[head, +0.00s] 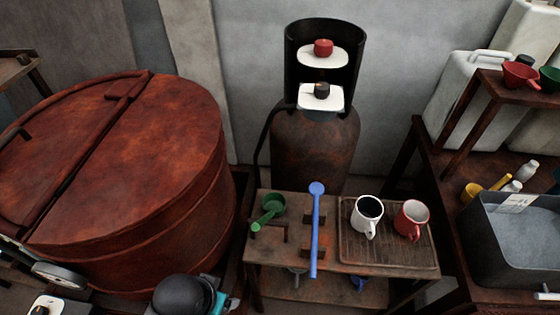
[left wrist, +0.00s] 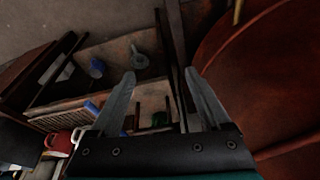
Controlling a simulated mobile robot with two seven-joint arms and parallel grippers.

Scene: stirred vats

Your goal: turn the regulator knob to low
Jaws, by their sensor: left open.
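A dark, rusty gas cylinder (head: 312,150) stands against the back wall in the head view. Inside its black collar, a red knob (head: 323,47) sits on a white plate. Below it a black knob (head: 321,89) with a small yellowish mark sits on a second white plate (head: 321,103); it looks like the regulator knob. Its setting is too small to read. My left gripper shows in the left wrist view (left wrist: 162,90), open, with nothing between its fingers. It is apart from both knobs, which that view does not show. My right gripper is not in view.
A large rusty vat (head: 130,170) fills the left. A low wooden table (head: 330,262) before the cylinder holds a green scoop (head: 268,211), a blue ladle (head: 316,230), a white mug (head: 366,215) and a red mug (head: 411,220). A grey basin (head: 515,240) stands right.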

